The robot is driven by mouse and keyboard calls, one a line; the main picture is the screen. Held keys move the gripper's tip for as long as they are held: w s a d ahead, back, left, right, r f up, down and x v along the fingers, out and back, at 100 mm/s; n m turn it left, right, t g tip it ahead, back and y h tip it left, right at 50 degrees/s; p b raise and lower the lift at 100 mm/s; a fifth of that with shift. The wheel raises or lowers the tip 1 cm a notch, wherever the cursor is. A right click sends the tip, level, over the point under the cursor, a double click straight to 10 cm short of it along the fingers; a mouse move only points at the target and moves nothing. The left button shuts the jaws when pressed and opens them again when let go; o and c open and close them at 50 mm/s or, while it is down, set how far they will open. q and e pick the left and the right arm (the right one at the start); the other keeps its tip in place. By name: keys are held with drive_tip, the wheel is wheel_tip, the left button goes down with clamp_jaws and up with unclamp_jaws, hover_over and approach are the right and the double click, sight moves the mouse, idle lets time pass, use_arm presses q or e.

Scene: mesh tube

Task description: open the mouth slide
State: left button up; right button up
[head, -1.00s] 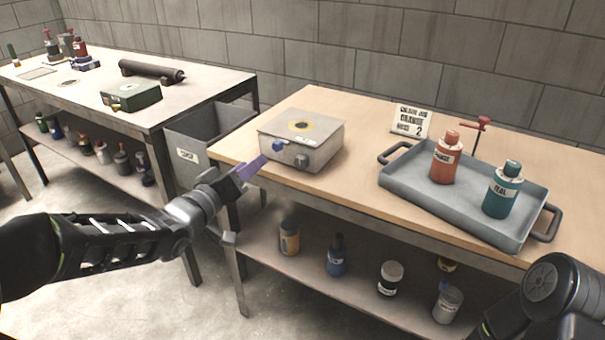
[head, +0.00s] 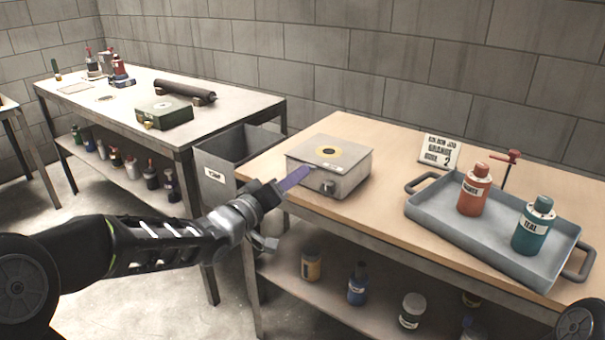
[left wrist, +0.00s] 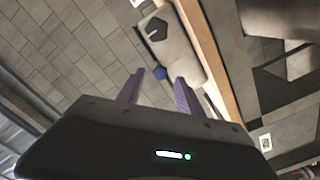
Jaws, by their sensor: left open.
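A grey box (head: 345,160) with a yellow-ringed round opening on top sits at the left end of the wooden table. A metal knob (head: 328,187) is on its front. I cannot tell whether that knob is the mouth slide's. My left gripper (left wrist: 160,76) is open, its purple fingers apart. My right gripper is out of view.
A grey tray (head: 450,228) holds an orange bottle (head: 474,190) and a teal bottle (head: 532,225). A sign (head: 439,152) stands behind. A grey bin (head: 235,150) sits between the tables. Bottles stand on the shelf below. Bare tabletop separates box and tray.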

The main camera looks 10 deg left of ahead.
use_arm(q)
drive_tip(key=x, duration=0.4)
drive_tip(key=shift+w, duration=0.1)
drive_tip(key=shift+c, duration=0.5)
clamp_jaws()
idle(0.9)
